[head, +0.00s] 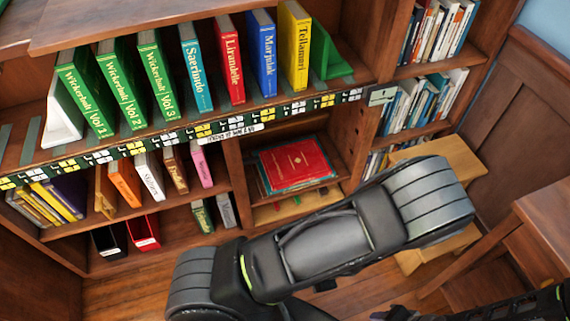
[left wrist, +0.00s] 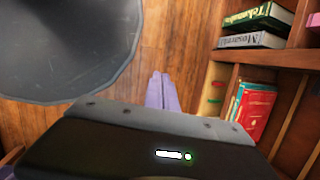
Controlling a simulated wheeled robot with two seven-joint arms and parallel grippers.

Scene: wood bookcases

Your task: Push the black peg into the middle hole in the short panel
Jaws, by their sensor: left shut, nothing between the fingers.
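My left gripper (left wrist: 160,92) shows in the left wrist view as two purple fingers pressed together with nothing between them. It points toward a wooden surface, left of the bookcase. In that view an upright wooden panel (left wrist: 215,118) carries a small green mark and a small red mark; I cannot tell whether these are pegs. In the head view an upright side panel (head: 361,128) right of the red book has several small dark spots like holes. I cannot make out the black peg in either view. My left gripper's fingers are not visible in the head view, and my right gripper is not seen.
A large dark arm link of mine covers the lower middle of the head view. The bookcase (head: 345,62) holds upright books above and a flat red book (head: 292,163) below. A light wooden step stool (head: 455,155) and a brown table (head: 542,210) stand at the right.

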